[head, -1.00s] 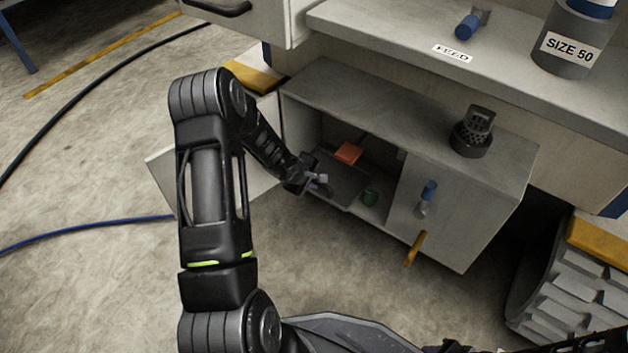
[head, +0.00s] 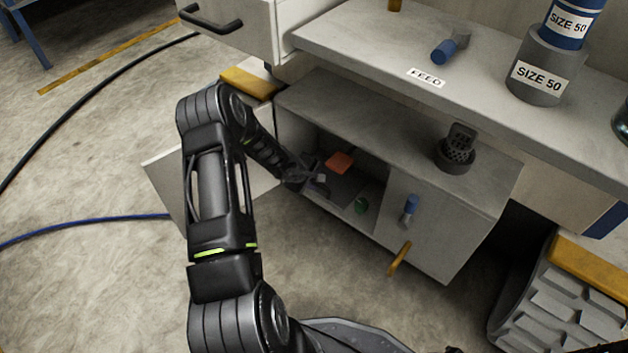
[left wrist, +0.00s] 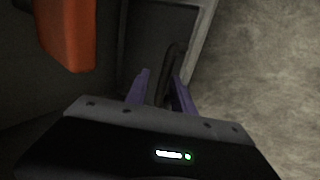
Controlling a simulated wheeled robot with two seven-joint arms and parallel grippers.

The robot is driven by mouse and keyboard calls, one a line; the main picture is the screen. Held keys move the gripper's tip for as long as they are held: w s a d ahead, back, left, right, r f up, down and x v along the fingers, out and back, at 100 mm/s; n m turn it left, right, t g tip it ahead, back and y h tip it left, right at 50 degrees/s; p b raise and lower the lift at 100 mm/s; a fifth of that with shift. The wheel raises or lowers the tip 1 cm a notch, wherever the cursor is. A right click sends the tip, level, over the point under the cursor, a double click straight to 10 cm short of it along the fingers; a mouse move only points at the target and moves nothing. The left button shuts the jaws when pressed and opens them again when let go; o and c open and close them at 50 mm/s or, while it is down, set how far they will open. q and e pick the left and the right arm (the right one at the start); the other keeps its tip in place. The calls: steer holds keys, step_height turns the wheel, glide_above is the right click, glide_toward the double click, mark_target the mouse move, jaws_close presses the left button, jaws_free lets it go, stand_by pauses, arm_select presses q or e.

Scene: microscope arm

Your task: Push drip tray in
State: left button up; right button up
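A dark flat panel, apparently the drip tray (head: 345,188), lies low in the open compartment of the grey cabinet (head: 385,125). The left wrist view shows a dark panel (left wrist: 142,45) with a black curved bar, like a handle (left wrist: 173,60), in front of it. My left gripper (head: 318,178) reaches into the compartment's left side. In the left wrist view its two purple fingers (left wrist: 160,80) stand apart. The black bar shows between them, close to the right finger; whether they touch is unclear. My right gripper does not show.
An orange block (head: 339,162) is inside, beside the left gripper; it looms at left in the wrist view (left wrist: 68,30). The open door (head: 170,180) is at left. A yellow handle (head: 400,258) sticks out at right.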

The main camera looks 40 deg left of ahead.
arm_select(q)
steer(key=shift+o, duration=0.5)
steer(key=shift+s, duration=0.15)
steer(key=p+v, duration=0.2)
steer(key=v, duration=0.5)
steer(key=shift+r, duration=0.3)
steer(key=shift+s, duration=0.15)
